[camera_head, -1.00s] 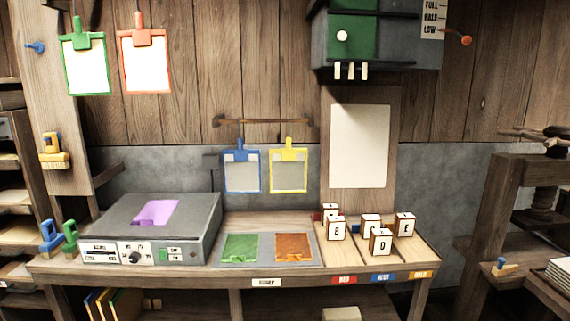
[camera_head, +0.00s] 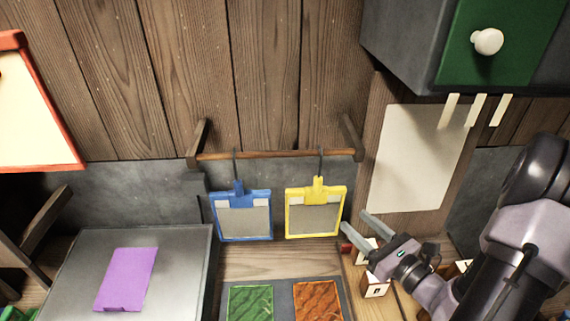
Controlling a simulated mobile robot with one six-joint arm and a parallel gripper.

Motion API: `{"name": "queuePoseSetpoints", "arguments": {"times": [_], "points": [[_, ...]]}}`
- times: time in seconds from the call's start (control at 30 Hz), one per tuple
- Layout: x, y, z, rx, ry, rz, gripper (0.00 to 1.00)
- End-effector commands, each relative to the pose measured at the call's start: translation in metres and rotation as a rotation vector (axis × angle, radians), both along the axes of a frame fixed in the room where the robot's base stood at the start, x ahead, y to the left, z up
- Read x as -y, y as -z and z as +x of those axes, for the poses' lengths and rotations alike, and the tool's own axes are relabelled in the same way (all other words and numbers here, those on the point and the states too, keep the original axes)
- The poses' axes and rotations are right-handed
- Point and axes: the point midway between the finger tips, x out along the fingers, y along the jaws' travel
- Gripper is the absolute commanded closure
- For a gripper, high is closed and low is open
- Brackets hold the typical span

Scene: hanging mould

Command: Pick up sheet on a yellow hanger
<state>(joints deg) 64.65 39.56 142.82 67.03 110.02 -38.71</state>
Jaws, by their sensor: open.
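The yellow hanger (camera_head: 318,190) hangs from a wooden rod by a dark hook, at the middle right of the rod. It holds a grey sheet (camera_head: 314,219) framed in yellow. My gripper (camera_head: 355,228) is open and empty, just right of the yellow hanger's lower right corner in the picture. Its two fingers point up and left. I cannot tell how far it is from the hanger in depth, and I see no clear contact.
A blue hanger (camera_head: 240,190) hangs left on the same rod (camera_head: 275,154). Below lie green (camera_head: 250,305) and orange (camera_head: 317,300) pads. Lettered blocks (camera_head: 375,288) stand under my gripper. A purple sheet (camera_head: 126,279) lies on the grey machine (camera_head: 180,265). A cabinet (camera_head: 420,45) overhangs upper right.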

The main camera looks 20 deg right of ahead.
Motion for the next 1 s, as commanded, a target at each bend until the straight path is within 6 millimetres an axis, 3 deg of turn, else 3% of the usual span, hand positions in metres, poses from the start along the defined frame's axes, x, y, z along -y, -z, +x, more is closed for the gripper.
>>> {"name": "queuePoseSetpoints", "arguments": {"times": [0.13,0.43,0.83,1.0], "points": [[0.005,0.002,0.016,0.000,0.034,0.015,0.54],[-0.014,0.002,0.100,0.000,0.029,0.013,0.54],[-0.033,0.001,0.161,0.000,0.028,0.013,0.54],[-0.034,0.002,0.168,-0.001,0.031,0.015,0.54]]}}
